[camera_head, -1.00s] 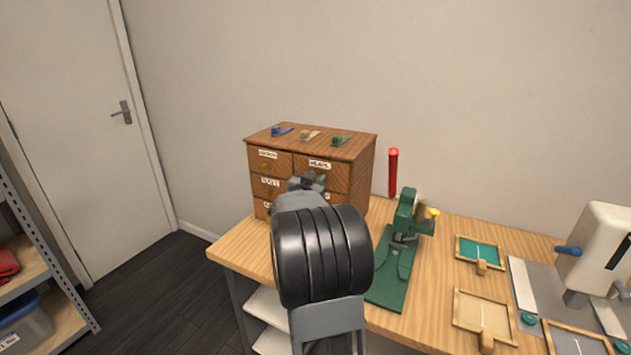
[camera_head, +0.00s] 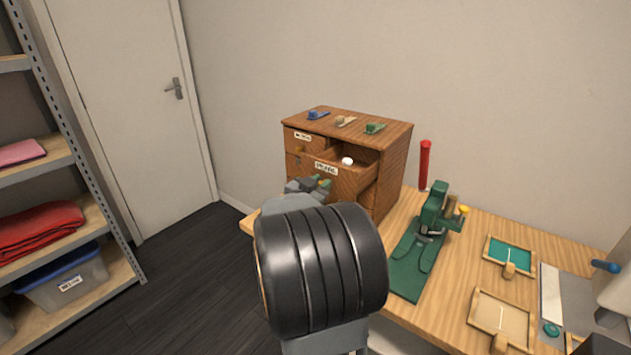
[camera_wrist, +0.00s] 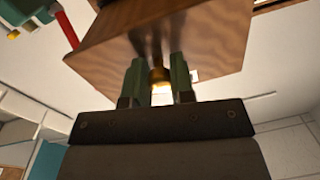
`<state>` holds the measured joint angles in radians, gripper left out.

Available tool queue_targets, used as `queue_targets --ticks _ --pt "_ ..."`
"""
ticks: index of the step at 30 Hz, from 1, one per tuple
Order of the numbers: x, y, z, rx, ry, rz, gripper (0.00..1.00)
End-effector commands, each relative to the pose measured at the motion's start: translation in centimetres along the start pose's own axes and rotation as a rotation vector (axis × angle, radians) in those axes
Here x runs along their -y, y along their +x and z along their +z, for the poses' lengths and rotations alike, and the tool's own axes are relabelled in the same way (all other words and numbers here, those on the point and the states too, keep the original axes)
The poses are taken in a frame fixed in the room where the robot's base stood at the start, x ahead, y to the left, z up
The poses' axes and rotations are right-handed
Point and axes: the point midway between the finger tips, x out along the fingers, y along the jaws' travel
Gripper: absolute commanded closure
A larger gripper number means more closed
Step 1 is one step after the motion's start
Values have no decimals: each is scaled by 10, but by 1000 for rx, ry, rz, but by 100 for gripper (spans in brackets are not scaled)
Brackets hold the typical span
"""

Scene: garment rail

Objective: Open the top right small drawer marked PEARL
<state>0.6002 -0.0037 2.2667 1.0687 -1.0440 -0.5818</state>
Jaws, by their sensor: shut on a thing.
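The small wooden drawer cabinet (camera_head: 397,165) stands at the back left of the workbench. Its top right drawer (camera_head: 344,180), with a white label that looks like PEARL, is pulled well out, and a white round thing (camera_head: 347,161) shows inside it. My gripper (camera_head: 320,184) is at the drawer's front, partly hidden by my arm. In the wrist view, the green fingers of my gripper (camera_wrist: 160,80) are shut on the brass knob (camera_wrist: 158,75), under the wooden drawer front (camera_wrist: 200,35).
Blue, tan and green small items (camera_head: 345,121) lie on the cabinet top. A green press tool (camera_head: 425,240) and a red upright cylinder (camera_head: 424,165) stand right of the cabinet. Wooden frames (camera_head: 500,312) lie farther right. A shelf unit (camera_head: 100,225) stands at the left.

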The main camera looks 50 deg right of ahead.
Motion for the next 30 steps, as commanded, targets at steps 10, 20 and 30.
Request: queue_targets --ticks 10,20,30 --pt "0 -1 0 -1 0 0 66" --pt "2 -13 0 0 2 -5 66" --pt "2 -81 0 0 0 -9 66"
